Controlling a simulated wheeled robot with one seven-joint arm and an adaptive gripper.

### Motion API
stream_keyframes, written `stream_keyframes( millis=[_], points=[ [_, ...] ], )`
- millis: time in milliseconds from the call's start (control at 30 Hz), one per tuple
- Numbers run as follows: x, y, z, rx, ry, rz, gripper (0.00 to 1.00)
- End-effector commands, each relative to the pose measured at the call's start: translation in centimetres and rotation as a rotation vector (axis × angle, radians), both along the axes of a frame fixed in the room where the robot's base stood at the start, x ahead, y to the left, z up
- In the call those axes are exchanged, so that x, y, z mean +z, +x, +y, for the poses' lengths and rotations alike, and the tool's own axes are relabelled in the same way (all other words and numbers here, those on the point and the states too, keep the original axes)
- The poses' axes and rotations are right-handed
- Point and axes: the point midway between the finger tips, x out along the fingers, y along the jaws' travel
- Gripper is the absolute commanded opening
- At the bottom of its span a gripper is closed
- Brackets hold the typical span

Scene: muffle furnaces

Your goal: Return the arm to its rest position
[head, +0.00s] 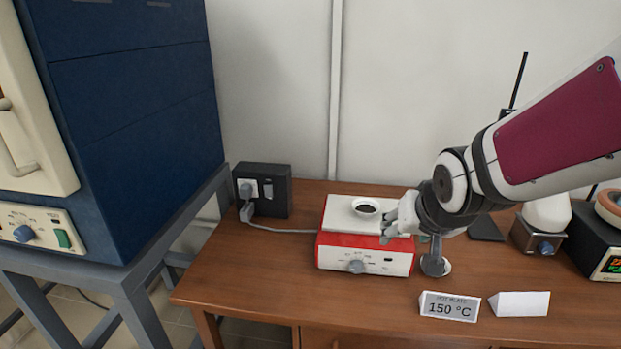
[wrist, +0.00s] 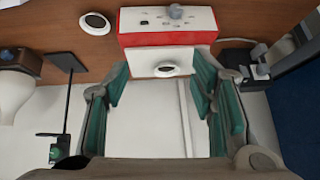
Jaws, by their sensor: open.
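My arm (head: 545,135) reaches in from the right in the head view, over the wooden bench. My gripper (head: 393,228) is at the right part of the red and white hot plate (head: 365,258), close to a small white dish (head: 366,203) with dark contents. The dish stands on the plate's white top. In the wrist view, the teal fingers of my gripper (wrist: 160,82) are spread wide with nothing held between them. The dish (wrist: 167,69) shows between and beyond the fingers, apart from them. Whether the gripper touches the plate top cannot be told.
A "150 °C" card (head: 448,306) and a blank white card (head: 519,304) stand at the bench front. A black socket box (head: 263,190) and blue furnace (head: 130,120) are left.

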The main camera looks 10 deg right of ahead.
Motion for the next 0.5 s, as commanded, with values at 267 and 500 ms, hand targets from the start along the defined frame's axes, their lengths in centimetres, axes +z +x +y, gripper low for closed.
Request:
stream_keyframes(
  millis=[267, 500],
  points=[
    [0.1, -0.1, 0.1, 0.002, -0.001, 0.001, 0.51],
    [1.6, -2.0, 1.2, 0.038, -0.011, 0.032, 0.51]
  ],
)
